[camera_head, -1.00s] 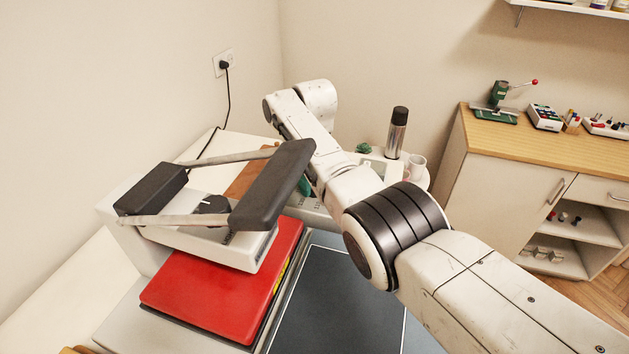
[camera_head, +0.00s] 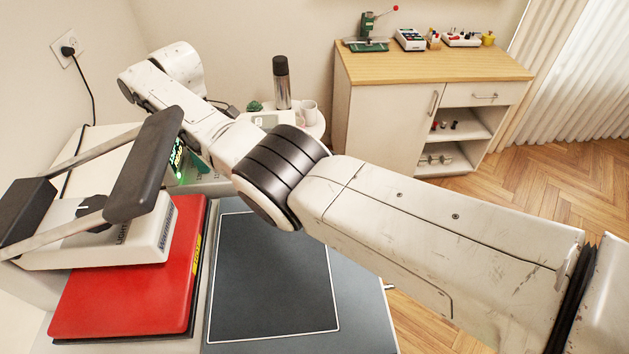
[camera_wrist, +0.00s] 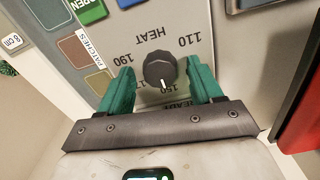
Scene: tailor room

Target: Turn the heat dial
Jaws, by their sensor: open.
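The heat dial (camera_wrist: 159,68) is a round dark knob on a grey panel, under the printed word HEAT, with numbers such as 190, 150 and 110 around it. Its white mark points toward the 150 label. My gripper (camera_wrist: 160,76) has two teal fingers, one on each side of the dial. The fingers are apart; I cannot tell whether they touch the knob.
The press has a red pad (camera_head: 130,275) and another black knob (camera_head: 86,213) on its head. A dark mat (camera_head: 275,280) lies beside it, mostly clear. A flask (camera_head: 282,85) and a white mug (camera_head: 308,112) stand behind my arm. A wooden-topped cabinet (camera_head: 430,65) is further back.

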